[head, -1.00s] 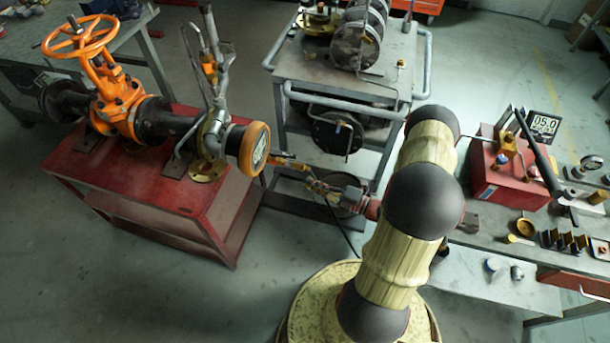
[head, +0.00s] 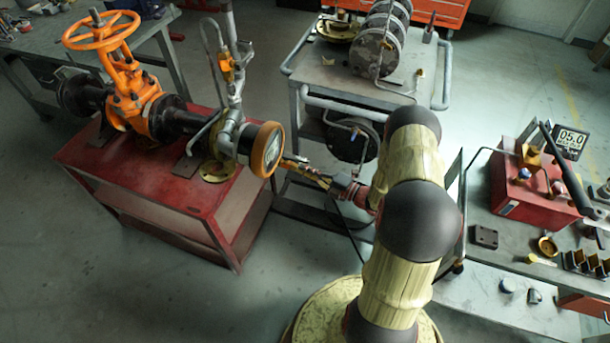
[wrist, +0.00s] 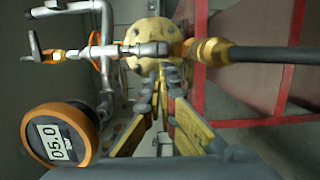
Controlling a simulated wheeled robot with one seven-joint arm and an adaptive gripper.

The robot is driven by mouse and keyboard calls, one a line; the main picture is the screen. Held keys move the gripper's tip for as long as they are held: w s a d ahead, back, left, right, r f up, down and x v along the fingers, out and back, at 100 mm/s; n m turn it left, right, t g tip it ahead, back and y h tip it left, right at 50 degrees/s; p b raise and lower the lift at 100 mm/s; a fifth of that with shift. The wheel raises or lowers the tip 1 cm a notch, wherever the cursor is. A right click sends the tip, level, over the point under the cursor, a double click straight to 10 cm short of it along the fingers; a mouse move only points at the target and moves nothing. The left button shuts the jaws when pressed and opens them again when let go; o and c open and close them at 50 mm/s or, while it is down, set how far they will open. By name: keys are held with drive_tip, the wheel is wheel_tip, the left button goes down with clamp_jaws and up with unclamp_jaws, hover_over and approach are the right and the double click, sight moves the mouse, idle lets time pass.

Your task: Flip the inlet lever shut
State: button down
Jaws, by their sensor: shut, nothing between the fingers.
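The valve rig stands on a red stand (head: 150,215), with an orange gate valve (head: 130,105) and black pipe. Its inlet side has an upright grey fitting with a small orange part (head: 226,70) and a round orange-rimmed gauge (head: 267,148). The wrist view shows the gauge (wrist: 60,145) reading 05.0. There, a grey fitting (wrist: 130,50) runs across to a brass coupling (wrist: 205,50) with a black hose. I cannot tell surely which part is the inlet lever. My gripper (head: 285,162) is shut and empty beside the gauge. Its fingertips (wrist: 162,78) appear just below the fitting; contact is unclear.
A grey cart (head: 360,85) with flanged discs stands behind my arm. A red box (head: 525,185) with a black handle and a 05.0 display sits on the right bench among small parts. Open floor lies in front of the red stand.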

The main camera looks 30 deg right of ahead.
drive_tip(key=shift+d, duration=0.1)
idle(0.3)
drive_tip(key=shift+w+d+n+g+y, duration=0.1)
drive_tip(key=shift+d+n+g+y, duration=0.2)
drive_tip(key=shift+n+y, duration=0.15)
